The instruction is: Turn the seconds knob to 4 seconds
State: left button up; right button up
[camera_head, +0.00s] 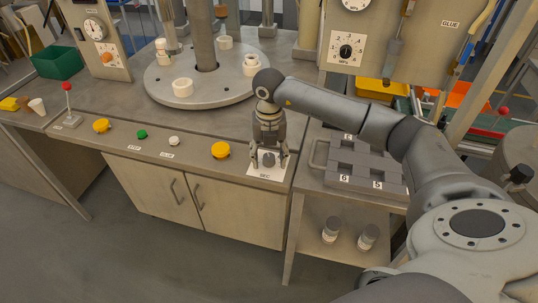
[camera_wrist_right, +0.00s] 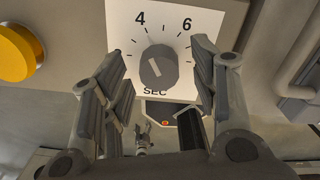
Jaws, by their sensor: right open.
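The seconds knob (camera_head: 268,160) is a dark grey round knob on a white dial plate (camera_head: 264,175) marked SEC, at the front edge of the bench. In the wrist view the knob (camera_wrist_right: 158,68) sits below the printed 4 and 6 on the plate (camera_wrist_right: 122,28). Its exact pointer direction is hard to tell. My right gripper (camera_head: 269,156) reaches down over the dial. Its open fingers, seen also in the wrist view (camera_wrist_right: 160,75), stand on either side of the knob with gaps.
A yellow button (camera_head: 220,150) is left of the dial, with a white button (camera_head: 174,141) and a green button (camera_head: 142,134) beyond. A grey numbered tray (camera_head: 362,184) is on the right. A round turntable (camera_head: 215,95) stands behind.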

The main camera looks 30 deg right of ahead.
aim_at(269, 157)
notch_tip(269, 157, up, 12)
dwell(0.6)
